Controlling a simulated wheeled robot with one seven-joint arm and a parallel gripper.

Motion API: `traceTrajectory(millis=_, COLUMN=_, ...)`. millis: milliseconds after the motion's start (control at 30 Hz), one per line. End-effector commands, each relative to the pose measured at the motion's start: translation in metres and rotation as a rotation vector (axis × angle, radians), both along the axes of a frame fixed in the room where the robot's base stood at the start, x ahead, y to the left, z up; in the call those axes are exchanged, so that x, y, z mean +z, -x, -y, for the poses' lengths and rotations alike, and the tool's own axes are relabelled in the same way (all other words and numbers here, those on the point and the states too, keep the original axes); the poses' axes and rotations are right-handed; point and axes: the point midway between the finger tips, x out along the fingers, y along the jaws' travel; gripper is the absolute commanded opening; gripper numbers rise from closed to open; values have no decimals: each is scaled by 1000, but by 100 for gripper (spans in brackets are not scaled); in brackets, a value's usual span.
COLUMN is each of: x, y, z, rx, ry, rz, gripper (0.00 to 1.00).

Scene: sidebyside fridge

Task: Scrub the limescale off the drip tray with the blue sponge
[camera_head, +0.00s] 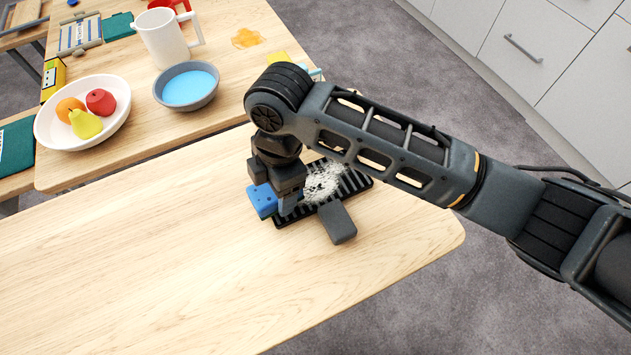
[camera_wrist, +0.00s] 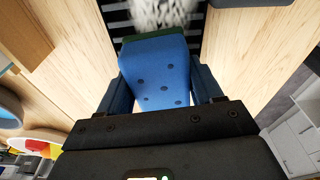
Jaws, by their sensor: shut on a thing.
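The blue sponge (camera_head: 262,201) is held between the fingers of my gripper (camera_head: 277,199), which is shut on it. In the wrist view the sponge (camera_wrist: 160,72) shows as a blue block with dark holes and a dark green far end, between the two fingers (camera_wrist: 158,90). The black slatted drip tray (camera_head: 354,181) lies on the near table. A whitish limescale patch (camera_head: 322,182) covers its middle. The sponge is at the tray's left end. Whether it touches the tray is hidden. In the wrist view the limescale (camera_wrist: 160,14) lies just beyond the sponge's green end.
A grey block (camera_head: 337,222) stands at the tray's near edge. The near table (camera_head: 150,260) is clear to the left. On the far table are a fruit bowl (camera_head: 48,128), a blue bowl of liquid (camera_head: 187,86), a white pitcher (camera_head: 163,38) and an orange spill (camera_head: 246,38).

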Motion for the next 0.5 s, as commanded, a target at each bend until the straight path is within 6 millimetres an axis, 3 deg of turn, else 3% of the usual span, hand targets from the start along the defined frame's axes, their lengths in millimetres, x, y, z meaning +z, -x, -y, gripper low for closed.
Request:
traceTrajectory(millis=233, x=-10, y=0, z=0, rx=0, ry=0, rz=0, gripper=34)
traceTrajectory(millis=267, x=-9, y=0, z=0, rx=0, ry=0, rz=1, gripper=67)
traceTrajectory(millis=500, x=-9, y=0, z=0, rx=0, ry=1, rz=0, gripper=90)
